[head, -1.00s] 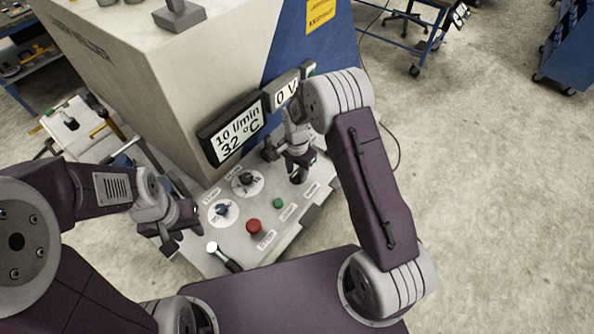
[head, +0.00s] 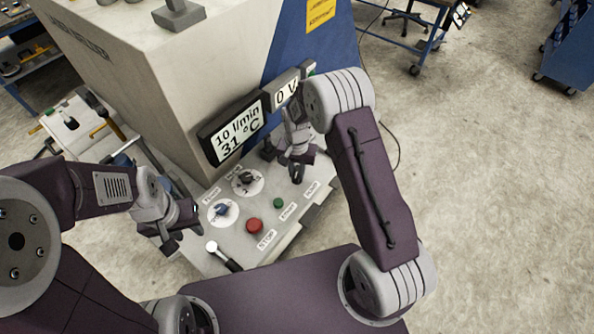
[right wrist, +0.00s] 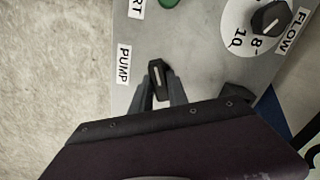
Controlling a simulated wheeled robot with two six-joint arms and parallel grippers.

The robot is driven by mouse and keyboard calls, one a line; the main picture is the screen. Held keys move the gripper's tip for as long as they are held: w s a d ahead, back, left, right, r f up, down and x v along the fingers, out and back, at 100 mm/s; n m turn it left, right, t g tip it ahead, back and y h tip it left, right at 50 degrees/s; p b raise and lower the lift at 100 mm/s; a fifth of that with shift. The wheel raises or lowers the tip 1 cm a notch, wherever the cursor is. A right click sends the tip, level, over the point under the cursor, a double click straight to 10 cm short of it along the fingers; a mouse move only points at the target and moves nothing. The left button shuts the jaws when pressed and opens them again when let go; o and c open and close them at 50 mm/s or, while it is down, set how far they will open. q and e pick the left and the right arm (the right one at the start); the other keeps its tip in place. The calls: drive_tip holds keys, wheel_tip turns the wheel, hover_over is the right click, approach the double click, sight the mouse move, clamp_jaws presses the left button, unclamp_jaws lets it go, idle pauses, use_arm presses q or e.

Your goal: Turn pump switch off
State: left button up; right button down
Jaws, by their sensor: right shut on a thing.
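The pump switch (right wrist: 157,76) is a small black knob with a light line on it, beside the PUMP label (right wrist: 123,64) in the right wrist view. My right gripper (right wrist: 160,92) is shut on the pump switch, with one finger on each side of it. In the head view my right gripper (head: 297,170) is low over the right part of the control panel (head: 262,204), and it largely hides the switch. My left gripper (head: 170,234) hangs at the panel's left edge, away from the switch; its jaw opening is unclear.
The panel also carries a red stop button (head: 254,225), a green start button (head: 278,203), a blue knob (head: 222,209), a black flow knob (head: 245,177) and a white-tipped lever (head: 213,247). Displays (head: 238,132) stand behind it. Open floor lies to the right.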

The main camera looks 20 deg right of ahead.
sight(298, 172)
drive_tip(key=n, duration=0.6)
drive_tip(key=shift+r+n, duration=0.1)
drive_tip(key=shift+n, duration=0.2)
drive_tip(key=n, duration=0.6)
drive_tip(key=shift+w+n, duration=0.1)
drive_tip(key=shift+n, duration=0.3)
drive_tip(key=c, duration=1.3)
unclamp_jaws()
wheel_tip(298, 172, up, 9)
drive_tip(key=shift+r+b, duration=0.1)
drive_tip(key=shift+b, duration=0.7)
drive_tip(key=shift+d, duration=0.1)
